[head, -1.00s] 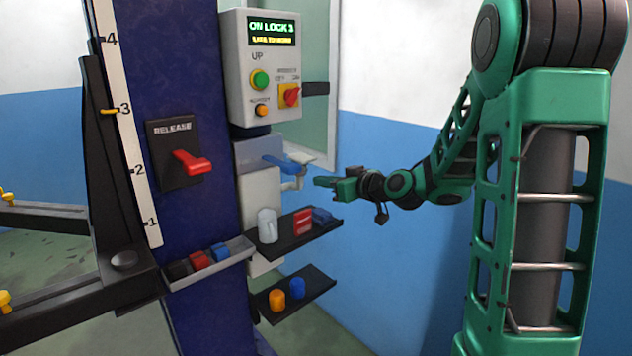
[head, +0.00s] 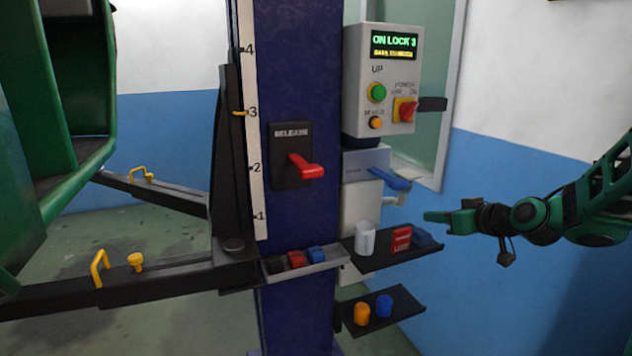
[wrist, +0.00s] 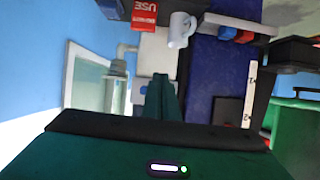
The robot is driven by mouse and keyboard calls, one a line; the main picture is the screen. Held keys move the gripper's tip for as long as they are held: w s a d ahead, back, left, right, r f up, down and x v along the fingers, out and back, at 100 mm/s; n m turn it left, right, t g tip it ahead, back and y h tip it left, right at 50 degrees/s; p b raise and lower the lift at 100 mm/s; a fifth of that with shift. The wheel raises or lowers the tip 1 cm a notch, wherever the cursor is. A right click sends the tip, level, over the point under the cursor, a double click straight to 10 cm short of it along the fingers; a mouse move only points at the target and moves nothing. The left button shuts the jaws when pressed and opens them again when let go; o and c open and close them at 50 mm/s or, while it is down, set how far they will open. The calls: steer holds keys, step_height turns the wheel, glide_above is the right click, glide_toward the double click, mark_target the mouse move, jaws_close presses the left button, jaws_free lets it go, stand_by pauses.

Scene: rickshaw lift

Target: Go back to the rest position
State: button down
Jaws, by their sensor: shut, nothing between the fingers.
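My gripper (head: 440,217) is green and shows at the right of the head view, shut and empty. It points left toward the lift column, in free air to the right of the blue lever (head: 388,178) and apart from it. In the wrist view my gripper (wrist: 160,95) is seen as shut green fingers in front of the column's side. The control box (head: 383,75) above reads "ON LOCK 3". The red release lever (head: 308,168) sits on a black plate on the blue column (head: 292,70).
An upper shelf (head: 385,256) holds a white mug (head: 365,239), a red box (head: 401,239) and a blue item. A lower shelf (head: 385,323) holds orange and blue cylinders. A grey tray (head: 325,262) and black lift arms (head: 170,276) are left. Open space lies before the blue wall.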

steer(key=s+d+f+m+g+h, duration=0.1)
steer(key=s+d+f+m+g, duration=0.1)
steer(key=s, duration=1.1)
steer(key=s+d+f+m+g+h, duration=0.1)
steer(key=s+m+g, duration=0.3)
steer(key=s, duration=0.9)
steer(key=s+d+f+m+g+h, duration=0.2)
steer(key=s+g, duration=0.4)
steer(key=s, duration=0.7)
steer(key=shift+s+d+f+m, duration=0.2)
steer(key=shift+d+f+m, duration=0.7)
steer(key=shift+d+m, duration=0.15)
steer(key=shift+w+f, duration=0.25)
steer(key=shift+w, duration=0.4)
steer(key=c, duration=2.5)
jaws_free()
